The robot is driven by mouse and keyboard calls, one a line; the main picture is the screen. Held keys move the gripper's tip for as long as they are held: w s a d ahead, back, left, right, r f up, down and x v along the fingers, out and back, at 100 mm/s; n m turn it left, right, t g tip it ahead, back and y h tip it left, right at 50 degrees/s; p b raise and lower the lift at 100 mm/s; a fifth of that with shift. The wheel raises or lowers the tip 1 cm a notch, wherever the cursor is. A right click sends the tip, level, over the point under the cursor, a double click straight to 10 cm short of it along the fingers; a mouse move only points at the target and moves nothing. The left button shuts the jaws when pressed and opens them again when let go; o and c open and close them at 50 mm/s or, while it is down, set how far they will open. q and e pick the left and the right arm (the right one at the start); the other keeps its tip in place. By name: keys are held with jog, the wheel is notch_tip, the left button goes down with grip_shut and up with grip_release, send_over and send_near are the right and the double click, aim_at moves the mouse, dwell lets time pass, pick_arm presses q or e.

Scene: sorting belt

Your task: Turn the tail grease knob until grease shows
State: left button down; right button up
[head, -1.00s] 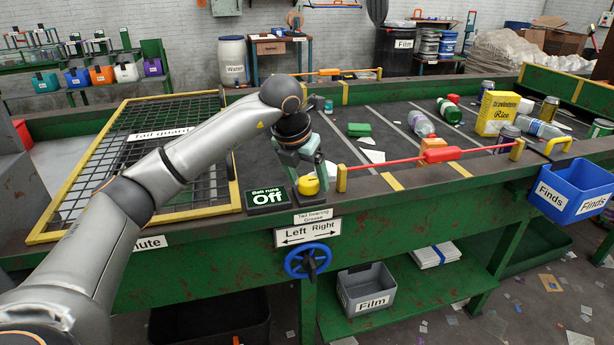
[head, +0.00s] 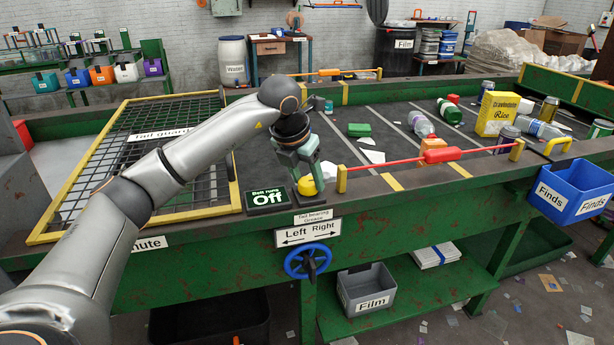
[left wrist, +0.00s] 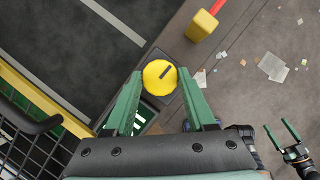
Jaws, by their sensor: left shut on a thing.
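A "Tail bearing Grease" label (head: 313,216) and a "Left Right" arrow sign are on the green frame below. My right gripper (left wrist: 280,131) shows at the lower right of the left wrist view, fingers apart and empty.
A yellow-edged mesh guard (head: 75,195) lies to the left. A red bar (head: 400,160) runs right of the knob. A blue handwheel (head: 308,261) hangs below. Bottles and boxes lie on the belt at right.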

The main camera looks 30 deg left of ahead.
pick_arm(q)
jog(key=m+h+p, duration=0.1)
jog(key=m+p, duration=0.1)
jog(key=m, duration=0.1)
jog(key=shift+a+r, duration=0.1)
jog(key=shift+r, duration=0.05)
jog(key=shift+m+h+p, duration=0.5)
jog(key=shift+m, duration=0.5)
jog(key=m+h+p, duration=0.1)
jog(key=m, duration=0.1)
jog(key=shift+w+a+m+g+p, duration=0.1)
jog(key=shift+m+g+p, duration=0.3)
jog(key=shift+m+p, duration=0.3)
jog(key=shift+m, duration=0.3)
pick_arm(e)
jog(key=shift+h, duration=0.4)
jog(key=d+r, duration=0.1)
jog(key=s+r, duration=0.1)
jog(key=d+r, duration=0.1)
jog(key=shift+s+d+r, duration=0.1)
jog(key=shift+s+d, duration=0.2)
pick_arm(q)
jog(key=shift+m, duration=0.3)
pick_arm(e)
jog(key=shift+r, duration=0.15)
jog(key=shift+w+a, duration=0.1)
pick_arm(q)
jog(key=shift+c, duration=1.1)
grip_release()
jog(key=shift+h, duration=0.3)
